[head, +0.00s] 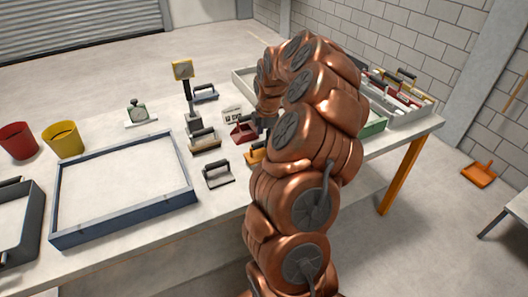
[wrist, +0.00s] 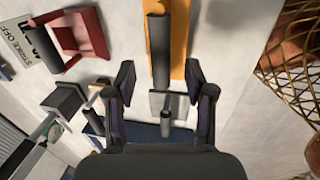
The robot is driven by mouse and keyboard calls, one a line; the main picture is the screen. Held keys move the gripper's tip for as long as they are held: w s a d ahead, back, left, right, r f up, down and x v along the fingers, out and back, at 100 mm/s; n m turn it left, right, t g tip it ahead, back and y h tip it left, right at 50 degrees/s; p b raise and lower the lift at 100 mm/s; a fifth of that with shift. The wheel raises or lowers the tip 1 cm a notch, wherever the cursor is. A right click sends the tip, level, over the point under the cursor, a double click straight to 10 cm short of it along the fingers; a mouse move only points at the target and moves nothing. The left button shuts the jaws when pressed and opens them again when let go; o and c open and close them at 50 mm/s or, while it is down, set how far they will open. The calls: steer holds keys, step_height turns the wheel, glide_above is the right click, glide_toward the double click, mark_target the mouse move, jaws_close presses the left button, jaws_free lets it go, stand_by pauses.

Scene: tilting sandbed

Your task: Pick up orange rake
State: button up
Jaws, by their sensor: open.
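The orange rake (head: 254,156) lies on the table, partly hidden behind my arm in the head view. In the wrist view its orange part (wrist: 180,42) is at the top middle, with a dark bar-like handle (wrist: 158,50) along its left side. My gripper (wrist: 160,70) is open, its two dark fingers apart on either side of the lower end of that handle. I cannot tell how far above the handle the fingers are, and nothing is gripped. In the head view my arm hides most of the gripper.
A red tool (head: 244,131) lies close beside the rake, and other dark-handled tools (head: 218,174) lie to the left. A post with a yellow top (head: 183,70) stands behind them. The blue-framed sandbed (head: 120,232) fills the table's left; a green tray (head: 374,126) is right of my arm.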

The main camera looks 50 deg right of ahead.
mark_target(263, 142)
steer(key=shift+w+d+f+p, duration=0.15)
steer(key=shift+f+p, duration=0.3)
steer(key=shift+f, duration=0.65)
steer(key=shift+w+a+f+p, duration=0.15)
steer(key=shift+f+p, duration=0.3)
steer(key=shift+f, duration=0.65)
steer(key=shift+d, duration=0.1)
jaws_close()
